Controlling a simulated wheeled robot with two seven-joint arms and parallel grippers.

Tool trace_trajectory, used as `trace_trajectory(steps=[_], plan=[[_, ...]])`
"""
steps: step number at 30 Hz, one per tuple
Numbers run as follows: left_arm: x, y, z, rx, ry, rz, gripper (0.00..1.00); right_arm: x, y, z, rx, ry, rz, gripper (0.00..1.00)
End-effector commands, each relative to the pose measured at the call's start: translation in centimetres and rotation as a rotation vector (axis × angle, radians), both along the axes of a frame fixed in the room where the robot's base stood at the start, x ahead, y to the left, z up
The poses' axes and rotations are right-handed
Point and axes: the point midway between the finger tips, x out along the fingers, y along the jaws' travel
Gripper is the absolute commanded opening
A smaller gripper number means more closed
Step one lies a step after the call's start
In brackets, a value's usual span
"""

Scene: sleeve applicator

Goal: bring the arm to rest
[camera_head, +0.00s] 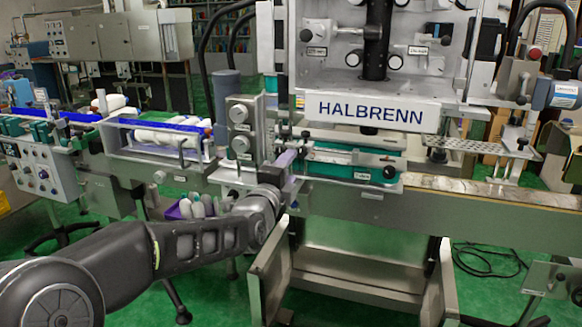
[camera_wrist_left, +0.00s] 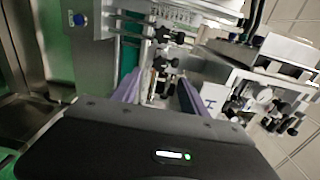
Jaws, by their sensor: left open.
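My left arm (camera_head: 190,245) reaches in from the lower left of the head view, stretched toward the front of the sleeve applicator (camera_head: 372,111). My left gripper (camera_head: 291,154) is at the machine's front, beside the left end of the teal and metal block below the HALBRENN sign. In the left wrist view, the two purple fingers of this gripper (camera_wrist_left: 158,92) stand apart, with nothing visible held between them. Machine parts with black knobs lie beyond the fingertips. Whether the fingers touch the machine cannot be told. My right gripper is in neither view.
A conveyor with white bottles (camera_head: 168,135) runs to the left, and a metal rail (camera_head: 500,190) to the right. Open metal panels (camera_head: 270,283) stand under the machine. A black cable (camera_head: 485,260) lies on the green floor.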

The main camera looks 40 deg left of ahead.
Motion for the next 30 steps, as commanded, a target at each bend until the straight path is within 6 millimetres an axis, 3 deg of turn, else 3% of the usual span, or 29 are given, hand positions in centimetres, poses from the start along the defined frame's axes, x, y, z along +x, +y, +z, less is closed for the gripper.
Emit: trace_trajectory(steps=[15, 20, 23, 26, 30], plan=[[0.1, 0.0, 0.0, -0.030, -0.011, 0.000, 0.51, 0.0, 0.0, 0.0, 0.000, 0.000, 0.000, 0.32], [0.0, 0.0, -0.4, -0.212, -0.061, 0.000, 0.51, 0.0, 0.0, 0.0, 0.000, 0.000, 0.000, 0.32], [0.1, -0.7, -1.7, -0.441, -0.103, -0.001, 0.51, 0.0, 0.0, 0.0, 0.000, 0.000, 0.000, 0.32], [1.2, -3.6, -7.4, -0.761, -0.075, 0.000, 0.51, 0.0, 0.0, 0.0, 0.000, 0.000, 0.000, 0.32], [2.0, -9.3, -17.7, -1.163, 0.044, 0.064, 0.51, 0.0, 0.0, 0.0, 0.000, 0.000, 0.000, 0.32]])
